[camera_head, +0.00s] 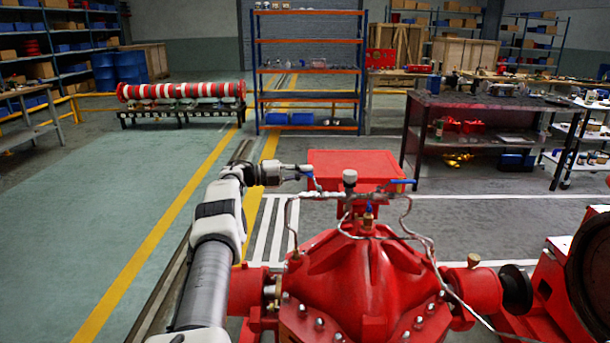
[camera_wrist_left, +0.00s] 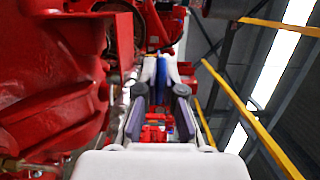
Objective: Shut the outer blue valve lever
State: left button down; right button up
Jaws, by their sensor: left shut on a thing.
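My left gripper (camera_head: 302,169) reaches in from the left, at the left end of the thin pipework above the red pump (camera_head: 370,265). It is shut on a blue valve lever (camera_head: 316,183), of which only a small blue part shows beside the fingertips in the head view. In the wrist view, the blue lever (camera_wrist_left: 161,75) shows between the two fingers (camera_wrist_left: 160,68). The fingers hide much of it. Another blue lever (camera_head: 403,181) lies roughly level at the right end of the pipework. My right gripper is not in view.
A small gauge-like fitting (camera_head: 349,178) stands mid-pipework, with thin bent tubes (camera_head: 408,222) running down to the pump. A red box-shaped part (camera_head: 350,160) sits behind. A dark workbench (camera_head: 480,110) stands back right. Open floor (camera_head: 110,190) lies to the left.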

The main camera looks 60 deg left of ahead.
pick_arm(q)
jog(key=shift+r, duration=0.1)
jog(key=c, duration=1.5)
grip_release()
jog(key=shift+w, duration=0.1)
jog(key=shift+o, duration=1.1)
jog(key=shift+w, duration=0.1)
jog(key=v, duration=0.7)
jog(key=shift+s, duration=0.25)
